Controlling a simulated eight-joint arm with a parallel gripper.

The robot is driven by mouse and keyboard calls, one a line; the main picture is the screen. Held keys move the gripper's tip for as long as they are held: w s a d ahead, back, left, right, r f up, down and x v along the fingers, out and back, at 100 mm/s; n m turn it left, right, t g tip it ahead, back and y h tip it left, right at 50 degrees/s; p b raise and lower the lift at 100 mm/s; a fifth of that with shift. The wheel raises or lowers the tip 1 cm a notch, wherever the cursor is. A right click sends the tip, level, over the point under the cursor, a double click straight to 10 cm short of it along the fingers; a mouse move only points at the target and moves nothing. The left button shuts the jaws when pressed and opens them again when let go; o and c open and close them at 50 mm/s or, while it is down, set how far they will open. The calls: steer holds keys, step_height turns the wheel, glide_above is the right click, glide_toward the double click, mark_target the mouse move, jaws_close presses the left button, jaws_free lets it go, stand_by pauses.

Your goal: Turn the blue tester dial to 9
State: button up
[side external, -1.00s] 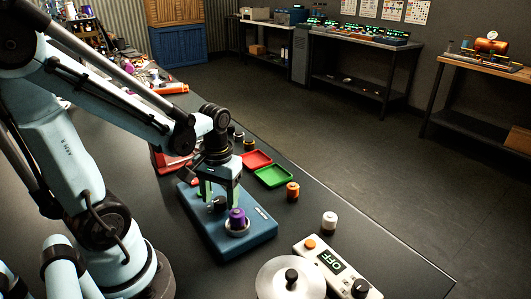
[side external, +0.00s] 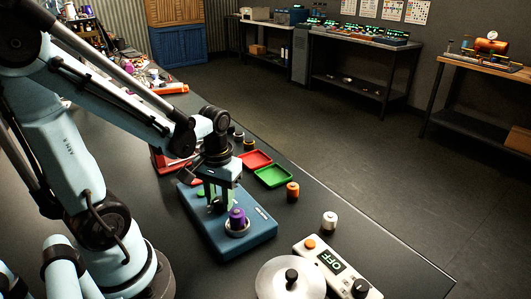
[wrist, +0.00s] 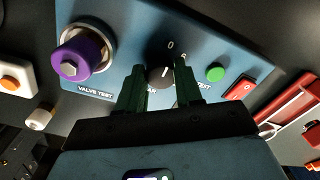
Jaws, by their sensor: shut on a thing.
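The blue tester (side external: 258,238) lies flat on the dark bench, and its panel (wrist: 125,30) fills the upper wrist view. Its dark dial (wrist: 160,73) sits between my two fingertips, with a light pointer mark on it. A "0" shows on the panel just above the dial, with another mark beside it that I cannot read. My gripper (side external: 213,202) points down over the tester and is shut on the dial; it also shows in the wrist view (wrist: 161,80). The fingers hide much of the dial's scale.
A purple valve (side external: 237,217) stands in the tester's socket close to my gripper. A green button (wrist: 215,73) and a red switch (wrist: 239,88) are on the panel's other side. Red (side external: 256,159) and green (side external: 290,177) trays lie behind.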

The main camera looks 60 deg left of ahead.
steer(key=m, duration=0.3)
steer(key=shift+m, duration=0.4)
steer(key=m, duration=0.4)
steer(key=shift+a, duration=0.1)
steer(key=m, duration=0.4)
steer(key=shift+a+m+t, duration=0.1)
steer(key=shift+m+t, duration=0.2)
steer(key=shift+m, duration=1.6)
steer(key=o, duration=1)
